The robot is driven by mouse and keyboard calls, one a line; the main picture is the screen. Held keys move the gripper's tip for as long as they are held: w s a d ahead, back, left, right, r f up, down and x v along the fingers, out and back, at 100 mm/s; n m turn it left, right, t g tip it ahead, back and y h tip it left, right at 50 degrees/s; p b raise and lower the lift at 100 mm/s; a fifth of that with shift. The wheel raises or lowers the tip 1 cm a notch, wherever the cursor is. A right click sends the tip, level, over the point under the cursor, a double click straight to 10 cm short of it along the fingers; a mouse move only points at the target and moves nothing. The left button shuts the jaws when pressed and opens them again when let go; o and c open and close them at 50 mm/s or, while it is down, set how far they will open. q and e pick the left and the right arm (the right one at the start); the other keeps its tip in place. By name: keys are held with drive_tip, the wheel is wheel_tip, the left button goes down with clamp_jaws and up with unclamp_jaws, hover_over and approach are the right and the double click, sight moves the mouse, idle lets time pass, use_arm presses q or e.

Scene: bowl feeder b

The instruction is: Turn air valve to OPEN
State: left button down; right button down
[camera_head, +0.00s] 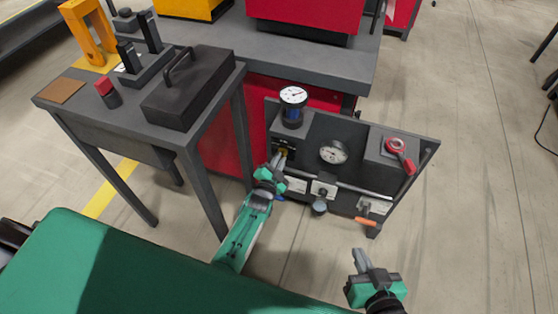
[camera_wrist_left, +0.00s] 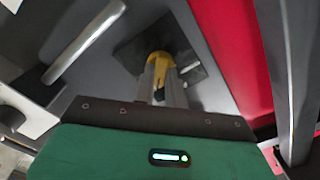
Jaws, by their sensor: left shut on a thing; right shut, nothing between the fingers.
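A dark panel (camera_head: 359,136) with gauges and valves stands beside the red machine. A small yellow valve part (camera_head: 284,151) sits on its left side; I cannot read its label, so I cannot tell its set position. My left gripper (camera_head: 279,160) is shut on this yellow part. In the left wrist view the left fingers (camera_wrist_left: 162,80) reach to the yellow part (camera_wrist_left: 158,60) in front of a dark square plate (camera_wrist_left: 178,45). The fingers hide some of it. My right gripper (camera_head: 360,260) is shut and empty, low in front of the panel.
The panel also carries a round gauge (camera_head: 333,152), an upper gauge (camera_head: 293,95), a red handle (camera_head: 400,155), an orange lever (camera_head: 366,221) and a silver pipe (camera_head: 350,188). A grey table (camera_head: 215,105) stands close left.

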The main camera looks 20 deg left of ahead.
idle(0.3)
use_arm(q)
drive_tip(key=c, duration=1.4)
unclamp_jaws()
drive_tip(key=shift+c, duration=0.2)
